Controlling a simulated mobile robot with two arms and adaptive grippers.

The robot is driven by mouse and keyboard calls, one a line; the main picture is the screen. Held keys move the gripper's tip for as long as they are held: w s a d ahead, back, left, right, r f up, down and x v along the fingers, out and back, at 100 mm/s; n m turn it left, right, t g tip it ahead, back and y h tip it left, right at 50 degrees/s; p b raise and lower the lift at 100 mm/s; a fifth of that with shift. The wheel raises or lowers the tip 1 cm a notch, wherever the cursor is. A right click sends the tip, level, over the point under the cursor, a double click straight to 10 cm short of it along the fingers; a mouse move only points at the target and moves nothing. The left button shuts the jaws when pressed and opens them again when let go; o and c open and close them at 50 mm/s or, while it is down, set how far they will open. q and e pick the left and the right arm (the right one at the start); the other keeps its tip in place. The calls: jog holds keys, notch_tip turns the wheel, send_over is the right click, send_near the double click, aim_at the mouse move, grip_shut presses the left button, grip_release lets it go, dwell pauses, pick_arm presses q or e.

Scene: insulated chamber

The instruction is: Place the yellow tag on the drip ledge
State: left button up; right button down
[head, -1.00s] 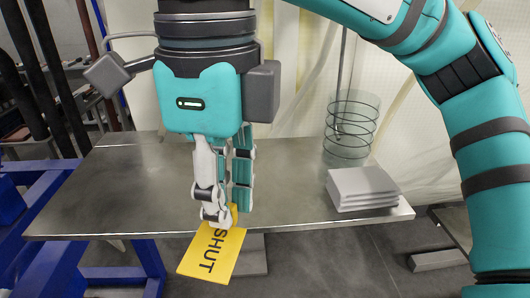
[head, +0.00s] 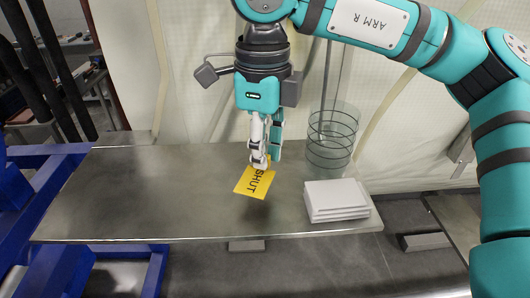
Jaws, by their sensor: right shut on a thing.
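The yellow tag (head: 254,181) is a flat square card with SHUT in dark letters. My right gripper (head: 262,164) is shut on its upper edge, and the fingertips hide that edge. The tag hangs tilted in front of the grey metal surface (head: 130,195), right of its middle. That flat surface looks like the drip ledge, though no label shows. I cannot tell whether the tag touches it. My left gripper is not in view.
A stack of white slabs (head: 336,199) sits at the surface's right end. A clear cylinder with dark rings (head: 331,138) stands behind it. A blue frame (head: 48,270) is at the left. The surface's left half is clear.

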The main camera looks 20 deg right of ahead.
jog(key=f+p, duration=0.2)
jog(key=shift+w+d+f, duration=0.2)
jog(key=shift+w+f, duration=0.15)
jog(key=shift+w, duration=0.05)
jog(key=shift+f, duration=0.6)
jog(key=c, duration=1.8)
grip_release()
jog(key=o, duration=0.4)
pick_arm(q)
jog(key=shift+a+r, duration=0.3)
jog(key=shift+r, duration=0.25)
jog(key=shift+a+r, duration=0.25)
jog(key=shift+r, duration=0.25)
pick_arm(e)
jog(key=shift+o, duration=0.2)
